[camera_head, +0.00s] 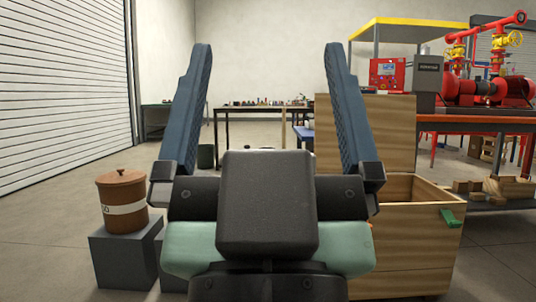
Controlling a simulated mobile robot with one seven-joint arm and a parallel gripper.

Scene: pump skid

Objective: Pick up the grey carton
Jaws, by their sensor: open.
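My gripper (267,52) fills the middle of the view, with its two long blue fingers wide apart and nothing between them. A dark grey box (426,72) with a small label stands at the right, beside a red box with a panel; it may be the grey carton, but I cannot tell for sure. It is to the right of my gripper and apart from it. Grey blocks (120,262) stand on the floor at the left, the front one under a brown lidded pot (122,198). My gripper's body hides part of the scene behind it.
A wooden chest (420,245) with a raised lid and green tag stands close at the right. Behind it are red pumps and pipes (490,88) on an orange-edged bench. A long table (262,108) with small items stands at the back.

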